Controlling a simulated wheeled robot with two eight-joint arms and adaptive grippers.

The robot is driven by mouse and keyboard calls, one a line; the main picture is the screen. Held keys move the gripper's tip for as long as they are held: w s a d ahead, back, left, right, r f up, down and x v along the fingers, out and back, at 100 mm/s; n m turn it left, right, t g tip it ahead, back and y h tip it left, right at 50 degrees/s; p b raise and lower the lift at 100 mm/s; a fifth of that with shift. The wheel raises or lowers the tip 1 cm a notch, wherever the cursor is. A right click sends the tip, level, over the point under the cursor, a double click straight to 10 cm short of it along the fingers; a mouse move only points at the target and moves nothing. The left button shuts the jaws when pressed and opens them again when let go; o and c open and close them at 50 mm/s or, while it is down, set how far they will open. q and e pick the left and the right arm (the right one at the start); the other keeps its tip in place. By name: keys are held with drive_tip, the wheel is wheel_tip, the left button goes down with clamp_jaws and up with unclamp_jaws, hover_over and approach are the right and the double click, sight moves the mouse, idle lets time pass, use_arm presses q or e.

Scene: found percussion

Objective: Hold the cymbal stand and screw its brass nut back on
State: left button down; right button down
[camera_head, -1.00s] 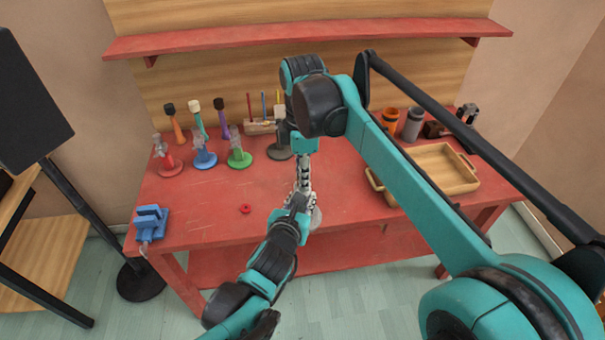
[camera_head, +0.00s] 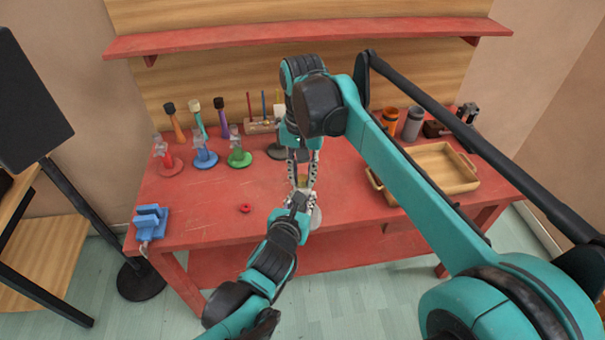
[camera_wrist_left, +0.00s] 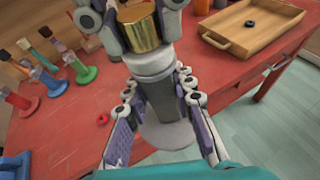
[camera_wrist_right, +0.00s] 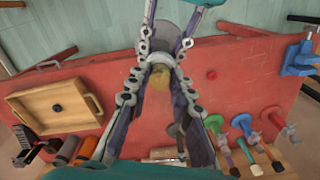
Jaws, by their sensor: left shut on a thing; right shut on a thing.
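The cymbal stand (camera_wrist_left: 160,102) is a grey upright post with a pale collar and a round base (camera_wrist_left: 165,136); in the head view its base (camera_head: 316,218) shows near the table's front edge. My left gripper (camera_wrist_left: 158,88) is shut on the post from the front, below the collar. The brass nut (camera_wrist_left: 140,36) is right above the collar. My right gripper (camera_wrist_right: 160,62) comes from above and is shut on the nut, which also shows between its fingers in the head view (camera_head: 302,181). Whether the nut's thread is engaged is hidden.
A small red ring (camera_head: 245,208) lies on the red table (camera_head: 215,225) left of the stand. A wooden tray (camera_head: 440,178) is at the right, a blue vise (camera_head: 150,222) at the front left. Several coloured stands and mallets fill the back left.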

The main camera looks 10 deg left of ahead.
sight(303, 178)
drive_tip(key=shift+m, duration=1.1)
drive_tip(key=c, duration=1.3)
unclamp_jaws()
drive_tip(key=shift+o, duration=0.2)
wheel_tip(303, 178, up, 12)
